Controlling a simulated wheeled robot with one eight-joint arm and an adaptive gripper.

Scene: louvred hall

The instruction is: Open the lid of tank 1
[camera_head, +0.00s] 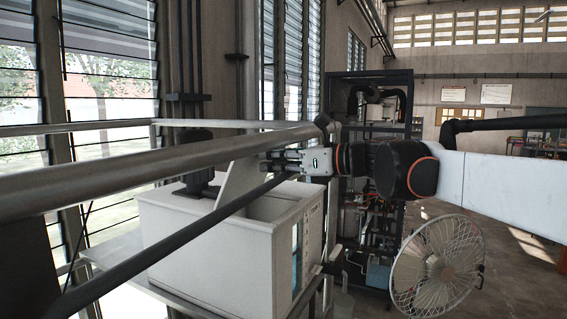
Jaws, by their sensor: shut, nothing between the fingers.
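A white box-shaped tank (210,255) stands at the lower middle, with a narrow bluish window and markings on its right side; I cannot read a tank number. A pale flat panel, apparently its lid (237,183), stands raised and tilted above the top. To its right the top looks open, with a recess (272,207) showing. My gripper (270,162) reaches in from the right and is shut and empty. Its fingertips are beside the panel's upper right edge; I cannot tell whether they touch. A dark rail partly hides the tank top.
Pale and dark railings (130,167) cross in front of and above the tank. A dark motor-like unit (198,178) sits on the tank's back left. A white fan (438,262) and a dark equipment rack (372,130) stand to the right. Louvred windows line the left.

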